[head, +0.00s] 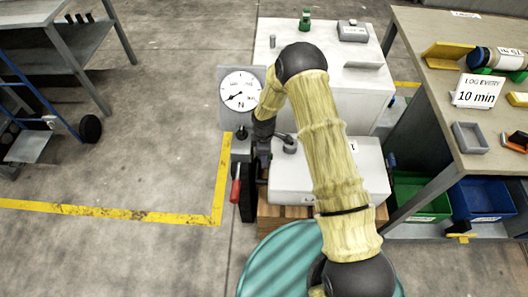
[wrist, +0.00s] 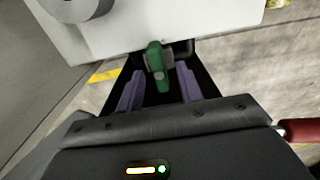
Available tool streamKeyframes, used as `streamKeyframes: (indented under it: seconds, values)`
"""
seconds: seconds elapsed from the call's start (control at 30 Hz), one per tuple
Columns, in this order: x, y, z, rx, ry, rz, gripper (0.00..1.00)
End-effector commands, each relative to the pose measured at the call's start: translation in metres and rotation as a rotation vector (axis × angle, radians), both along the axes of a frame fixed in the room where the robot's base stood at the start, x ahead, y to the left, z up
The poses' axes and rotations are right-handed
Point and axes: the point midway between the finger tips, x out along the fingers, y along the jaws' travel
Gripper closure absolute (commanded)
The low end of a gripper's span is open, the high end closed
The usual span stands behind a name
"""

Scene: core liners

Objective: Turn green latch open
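The green latch (wrist: 157,60) shows in the wrist view, against the lower edge of a pale box (wrist: 180,25), with a small grey spot near its lower end. My gripper (wrist: 159,82) is open, one purple finger to each side of the latch's lower end. Gaps show on both sides, so the fingers do not appear to touch it. In the head view my yellow-sleeved arm reaches over the pale machine (head: 290,185). The latch cannot be made out there, and my fingers are hard to see.
A dial gauge (head: 240,91) stands beside my arm, with a red-handled lever (head: 235,190) below it. A white cabinet (head: 345,85) bears a small green item (head: 305,20). A workbench (head: 440,115) is at right. A teal drum (head: 285,265) is in front. Open floor lies left.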

Motion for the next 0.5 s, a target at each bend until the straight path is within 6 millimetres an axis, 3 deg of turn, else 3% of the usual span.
streamKeyframes:
  seconds: [0.17, 0.33, 0.5]
  values:
    - [0.0001, -0.0001, 0.0002, 0.000, 0.000, 0.000, 0.64]
    - [0.0000, -0.0001, 0.0004, 0.000, 0.000, 0.000, 0.97]
    - [0.0001, -0.0001, 0.0004, 0.000, 0.000, -0.001, 1.00]
